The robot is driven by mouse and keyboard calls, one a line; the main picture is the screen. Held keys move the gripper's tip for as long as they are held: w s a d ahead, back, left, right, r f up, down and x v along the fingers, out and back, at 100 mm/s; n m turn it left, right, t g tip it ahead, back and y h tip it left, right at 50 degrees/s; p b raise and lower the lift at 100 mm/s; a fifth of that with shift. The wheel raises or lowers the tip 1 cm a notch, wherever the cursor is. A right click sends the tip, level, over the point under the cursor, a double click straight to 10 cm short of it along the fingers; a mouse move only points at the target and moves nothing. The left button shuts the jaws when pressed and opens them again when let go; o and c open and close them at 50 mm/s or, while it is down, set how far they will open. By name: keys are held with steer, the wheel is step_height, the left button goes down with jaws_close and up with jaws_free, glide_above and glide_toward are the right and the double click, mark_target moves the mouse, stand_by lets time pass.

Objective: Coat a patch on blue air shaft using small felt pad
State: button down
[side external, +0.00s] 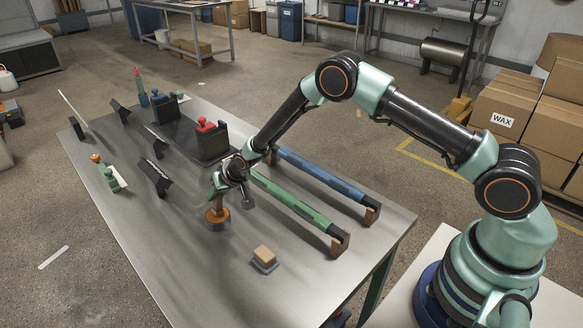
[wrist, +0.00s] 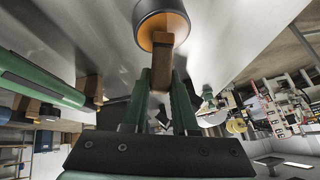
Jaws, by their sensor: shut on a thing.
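The blue air shaft (side external: 322,175) lies level on wooden end supports toward the right side of the table. My gripper (side external: 217,197) points down, left of the shafts. It is shut on the brown handle of a round pad with an orange top and dark rim (side external: 217,222). In the wrist view the fingers (wrist: 160,88) clasp this handle, and the round pad (wrist: 163,22) shows beyond them. The pad is at or just above the tabletop; I cannot tell if it touches. Its underside is hidden.
A green shaft (side external: 290,200) lies parallel to the blue one, on the near side. A tan block on a grey base (side external: 264,257) stands near the front edge. Dark stands (side external: 154,177) and a black unit with a red top (side external: 208,138) occupy the table's left and back.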

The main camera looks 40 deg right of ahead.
steer(key=shift+w+r, duration=0.1)
steer(key=shift+r, duration=3.25)
steer(key=shift+r, duration=0.1)
steer(key=s+d+r+m, duration=0.1)
steer(key=s+d+r, duration=0.3)
steer(key=s+r, duration=0.25)
steer(key=s+d+r+h, duration=0.1)
steer(key=s+d+r, duration=0.3)
steer(key=s+r, duration=0.25)
steer(key=s+d+r+m, duration=0.1)
steer(key=s+d+r, duration=0.2)
steer(key=s+r, duration=0.4)
steer(key=s+d+f+n+g+h, duration=0.1)
steer(key=s+d+f+g, duration=0.1)
steer(key=s+d+f, duration=0.5)
steer(key=s+d+f+n+g+h, duration=0.1)
steer(key=s+d+f+n+g, duration=0.15)
steer(key=d+f, duration=0.85)
steer(key=shift+m, duration=0.35)
steer(key=shift+s+d+f, duration=0.15)
steer(key=shift+s+f, duration=0.05)
steer(key=shift+f, duration=0.85)
steer(key=shift+s+d+f, duration=0.1)
steer(key=shift+s+f, duration=0.1)
steer(key=shift+f, duration=0.85)
